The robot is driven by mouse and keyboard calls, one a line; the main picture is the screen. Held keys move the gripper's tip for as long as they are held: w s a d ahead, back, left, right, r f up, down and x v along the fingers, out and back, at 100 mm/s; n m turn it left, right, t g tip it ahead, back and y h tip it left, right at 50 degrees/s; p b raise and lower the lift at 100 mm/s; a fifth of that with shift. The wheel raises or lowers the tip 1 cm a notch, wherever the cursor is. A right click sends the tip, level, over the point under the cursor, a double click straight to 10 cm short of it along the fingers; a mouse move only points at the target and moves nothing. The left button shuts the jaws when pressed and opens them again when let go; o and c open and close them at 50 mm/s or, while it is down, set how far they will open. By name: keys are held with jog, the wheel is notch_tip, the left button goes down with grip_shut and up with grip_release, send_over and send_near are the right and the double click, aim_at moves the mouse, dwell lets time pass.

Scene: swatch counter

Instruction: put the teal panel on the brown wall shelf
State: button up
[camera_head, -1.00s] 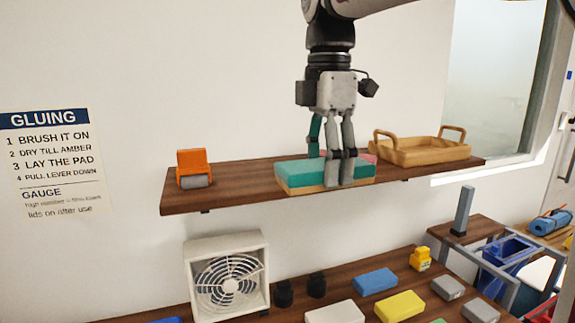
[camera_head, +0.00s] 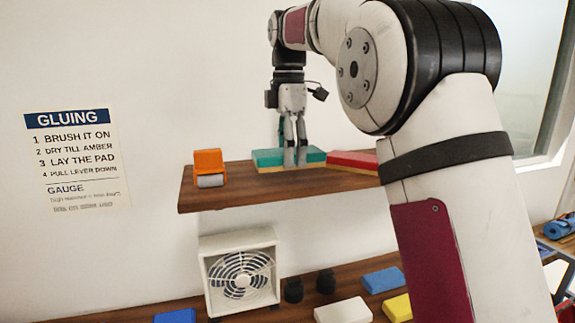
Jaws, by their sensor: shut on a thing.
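The teal panel (camera_head: 268,159), with a tan underside, lies flat at the level of the brown wall shelf (camera_head: 232,198), in the middle of the visible part. I cannot tell whether it touches the board or hangs just above it. My gripper (camera_head: 296,160) points down from above and is shut on the teal panel, its fingers near the panel's middle. My arm covers the right end of the shelf.
An orange roller-like object (camera_head: 209,168) stands on the shelf's left end. A red panel (camera_head: 352,160) lies right of the teal panel, partly behind my arm. Below, a white fan (camera_head: 240,272), black items and coloured blocks stand on the counter. Bare shelf lies in front.

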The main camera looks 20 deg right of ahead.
jog(key=shift+w+f+p, duration=0.15)
jog(key=shift+f+p, duration=0.3)
jog(key=shift+f, duration=1.35)
jog(key=shift+f, duration=0.1)
jog(key=o, duration=1.2)
jog(key=shift+o, duration=0.2)
notch_tip(320, 180, up, 10)
jog(key=shift+r, duration=0.15)
jog(key=shift+r+p, duration=0.95)
jog(key=shift+p, duration=0.05)
